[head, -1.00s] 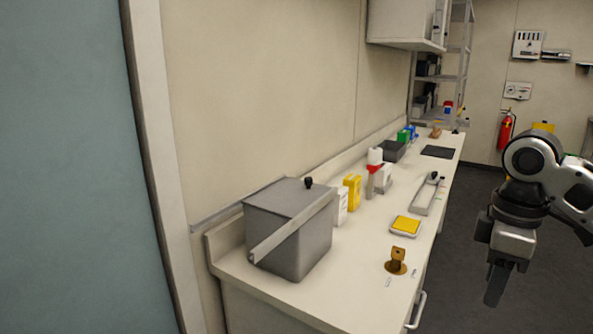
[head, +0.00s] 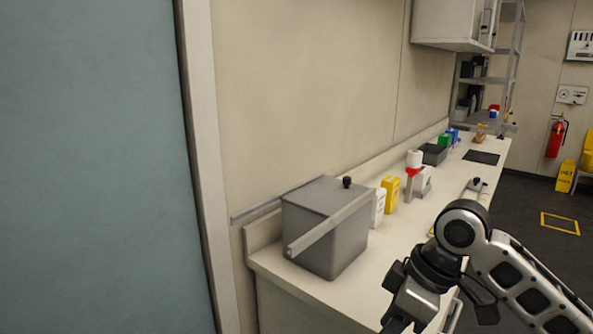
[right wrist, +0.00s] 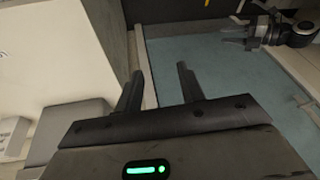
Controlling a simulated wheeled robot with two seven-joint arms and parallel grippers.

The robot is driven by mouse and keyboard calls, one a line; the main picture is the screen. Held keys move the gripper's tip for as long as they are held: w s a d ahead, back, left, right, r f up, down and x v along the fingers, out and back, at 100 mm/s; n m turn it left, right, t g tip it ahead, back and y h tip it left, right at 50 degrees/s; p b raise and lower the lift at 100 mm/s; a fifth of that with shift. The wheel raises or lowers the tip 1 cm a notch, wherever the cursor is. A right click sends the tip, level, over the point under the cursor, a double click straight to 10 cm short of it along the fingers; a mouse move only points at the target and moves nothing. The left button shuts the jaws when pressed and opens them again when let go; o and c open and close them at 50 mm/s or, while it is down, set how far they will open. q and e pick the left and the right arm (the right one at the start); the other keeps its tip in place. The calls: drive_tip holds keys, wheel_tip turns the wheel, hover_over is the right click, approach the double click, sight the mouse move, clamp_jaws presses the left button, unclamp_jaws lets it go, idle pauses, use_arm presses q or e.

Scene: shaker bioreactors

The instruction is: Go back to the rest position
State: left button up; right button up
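My right gripper (head: 395,325) comes in from the right in the head view, low in front of the counter, with its fingers pointing down near the bottom edge. In the right wrist view its two dark fingers (right wrist: 160,72) stand apart with nothing between them. My left arm's gripper (right wrist: 237,32) shows small at the upper right of the right wrist view; its finger gap is too small to judge. The head view does not show the left arm.
A fire extinguisher (head: 556,138) hangs at the back.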

drive_tip(key=d+f+m+t, duration=0.2)
drive_tip(key=f+m, duration=0.1)
drive_tip(key=f, duration=0.6)
drive_tip(key=d+f+m+t, duration=0.2)
drive_tip(key=f+t, duration=0.1)
drive_tip(key=f, duration=0.5)
drive_tip(key=s+d+f+t+h, duration=0.1)
drive_tip(key=s+d+f, duration=0.2)
drive_tip(key=s, duration=0.2)
drive_tip(key=s+d+f+t, duration=0.1)
drive_tip(key=s+d+f, duration=0.15)
drive_tip(key=s, duration=0.35)
drive_tip(key=s+d+f+t+h, duration=0.1)
drive_tip(key=s+d+f+t, duration=0.15)
drive_tip(key=s+f, duration=0.2)
drive_tip(key=a+r+m, duration=0.1)
drive_tip(key=a+m, duration=0.3)
drive_tip(key=a, duration=0.6)
drive_tip(key=shift+w+a+m, duration=0.2)
drive_tip(key=shift+a+m, duration=0.1)
drive_tip(key=shift+m, duration=0.1)
